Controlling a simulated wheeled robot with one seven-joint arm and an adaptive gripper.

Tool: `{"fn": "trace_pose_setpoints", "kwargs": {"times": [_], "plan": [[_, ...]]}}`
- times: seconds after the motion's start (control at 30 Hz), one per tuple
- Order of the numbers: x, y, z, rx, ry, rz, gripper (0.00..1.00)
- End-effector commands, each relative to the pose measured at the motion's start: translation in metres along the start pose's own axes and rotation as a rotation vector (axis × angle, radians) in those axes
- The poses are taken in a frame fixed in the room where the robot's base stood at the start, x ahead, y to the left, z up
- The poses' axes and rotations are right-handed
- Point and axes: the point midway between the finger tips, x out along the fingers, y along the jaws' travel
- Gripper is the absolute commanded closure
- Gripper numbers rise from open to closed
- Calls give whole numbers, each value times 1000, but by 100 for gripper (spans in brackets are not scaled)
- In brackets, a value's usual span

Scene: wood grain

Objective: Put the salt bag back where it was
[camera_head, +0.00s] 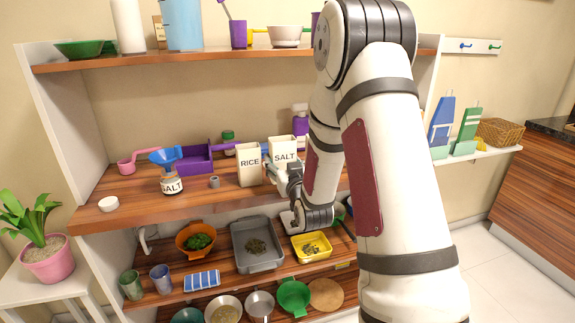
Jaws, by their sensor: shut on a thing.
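The salt bag (284,147) is a cream-white bag labelled SALT, upright at the wooden middle shelf (120,183), right beside the white RICE bag (249,165). My gripper (282,172) is shut on the lower part of the salt bag, in front of it. The gripper and wrist hide the bag's bottom, so I cannot tell whether it touches the shelf. A glass jar labelled SALT (172,184) stands further left on the same shelf, with a blue funnel (164,158) at its mouth.
A small grey cup (214,182) stands left of the RICE bag. A purple tray (195,159), a pink scoop (127,166) and a green-capped jar (228,138) stand nearby. My arm hides the shelf's right part. The front left of the shelf is mostly clear.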

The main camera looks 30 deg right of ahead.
Motion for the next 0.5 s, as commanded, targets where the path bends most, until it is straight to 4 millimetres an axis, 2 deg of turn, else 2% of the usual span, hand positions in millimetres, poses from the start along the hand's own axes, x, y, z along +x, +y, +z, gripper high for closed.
{"fn": "trace_pose_setpoints", "kwargs": {"times": [0.1,0.3,0.5], "plan": [[27,14,3,0,2,3,70],[69,33,7,0,2,2,70],[93,43,9,0,1,0,70]]}}
